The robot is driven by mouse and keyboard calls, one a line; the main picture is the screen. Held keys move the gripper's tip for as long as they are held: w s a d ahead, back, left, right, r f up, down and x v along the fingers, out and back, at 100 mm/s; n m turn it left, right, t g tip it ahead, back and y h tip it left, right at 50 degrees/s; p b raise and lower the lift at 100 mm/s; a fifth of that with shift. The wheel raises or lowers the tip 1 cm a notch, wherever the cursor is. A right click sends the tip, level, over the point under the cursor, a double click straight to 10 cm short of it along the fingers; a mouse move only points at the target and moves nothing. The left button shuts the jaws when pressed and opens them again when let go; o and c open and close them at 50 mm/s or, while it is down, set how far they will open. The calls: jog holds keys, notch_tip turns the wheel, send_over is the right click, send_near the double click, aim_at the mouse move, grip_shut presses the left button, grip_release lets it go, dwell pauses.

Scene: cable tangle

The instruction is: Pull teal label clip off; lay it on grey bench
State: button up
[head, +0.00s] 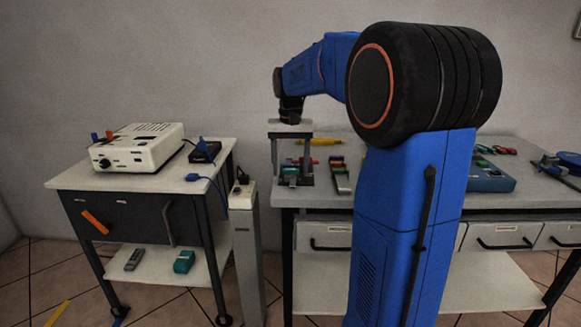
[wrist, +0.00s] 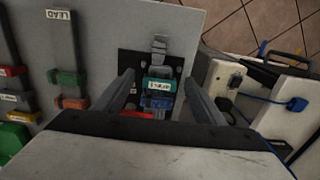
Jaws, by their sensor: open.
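The teal label clip (wrist: 159,86), with a small white label, sits on a grey upright piece (wrist: 160,46) over a black base plate (wrist: 128,62). My gripper (wrist: 161,93) is open in the wrist view, with one finger on each side of the clip and a gap on both sides. In the head view my gripper (head: 291,178) points down over the left end of the grey bench (head: 330,203). A blue piece (wrist: 157,103) and a red piece (wrist: 136,115) lie just below the clip, partly hidden by my gripper body.
Bare bench (wrist: 105,28) lies between. A white post (head: 243,193) and a white cart (head: 75,179) with a device (head: 137,149) stand left of the bench.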

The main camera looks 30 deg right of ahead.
aim_at(291, 170)
jog(key=shift+f, duration=0.1)
jog(key=c, duration=1.2)
jog(key=shift+r, duration=0.35)
jog(key=shift+r, duration=2.1)
